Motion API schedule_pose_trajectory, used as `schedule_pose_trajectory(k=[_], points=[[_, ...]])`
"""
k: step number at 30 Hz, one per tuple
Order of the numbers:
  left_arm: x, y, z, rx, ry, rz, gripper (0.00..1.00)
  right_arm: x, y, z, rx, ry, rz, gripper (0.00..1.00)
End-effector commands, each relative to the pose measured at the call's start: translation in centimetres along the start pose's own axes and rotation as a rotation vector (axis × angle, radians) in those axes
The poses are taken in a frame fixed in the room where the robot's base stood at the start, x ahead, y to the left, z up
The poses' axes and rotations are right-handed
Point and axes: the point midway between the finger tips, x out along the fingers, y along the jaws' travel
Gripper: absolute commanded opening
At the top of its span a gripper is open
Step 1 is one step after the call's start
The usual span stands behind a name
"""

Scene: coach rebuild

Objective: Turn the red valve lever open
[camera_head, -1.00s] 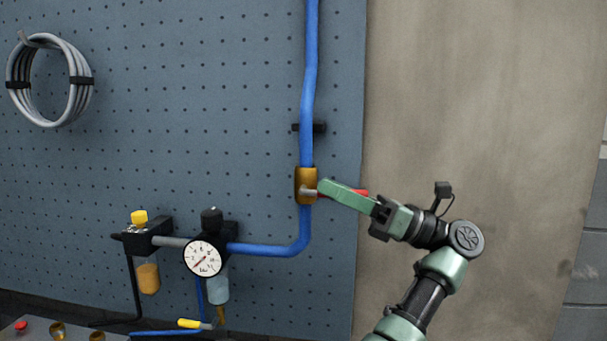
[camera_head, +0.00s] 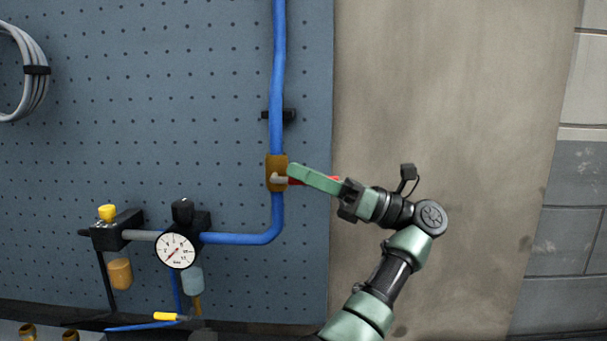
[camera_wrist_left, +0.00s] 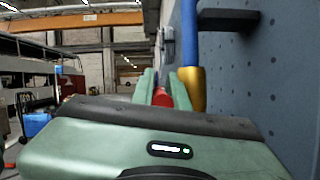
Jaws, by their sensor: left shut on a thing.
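The red valve lever (camera_head: 334,179) sticks out to the right from the brass valve body (camera_head: 269,172), roughly level and across the upright blue pipe (camera_head: 278,75). My left gripper (camera_head: 296,174) is shut on the lever, with its green fingers along it and hiding most of it. Only small red parts show beside the fingers in the head view. In the left wrist view the red lever (camera_wrist_left: 162,97) sits between the two green fingers, with the brass valve (camera_wrist_left: 193,88) just beyond to the right. My right gripper is not in view.
The blue pipe runs down and left to a pressure gauge (camera_head: 175,251) and a regulator with a yellow knob (camera_head: 106,212). A black pipe clamp (camera_head: 288,115) sits above the valve. A coiled grey hose (camera_head: 30,70) hangs at far left. The bare wall (camera_head: 450,90) on the right is clear.

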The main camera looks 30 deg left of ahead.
Motion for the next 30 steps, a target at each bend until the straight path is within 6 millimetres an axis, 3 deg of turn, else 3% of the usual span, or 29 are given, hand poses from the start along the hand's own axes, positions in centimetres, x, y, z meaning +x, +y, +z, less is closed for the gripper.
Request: schedule_pose_trajectory(k=[7,30], points=[[0.07,-0.03,-0.01,0.0,0.001,0.001,0.0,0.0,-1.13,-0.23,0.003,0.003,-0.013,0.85],[0.1,-0.02,0.0,0.0,0.001,0.001,0.0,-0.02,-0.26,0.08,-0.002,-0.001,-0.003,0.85]])
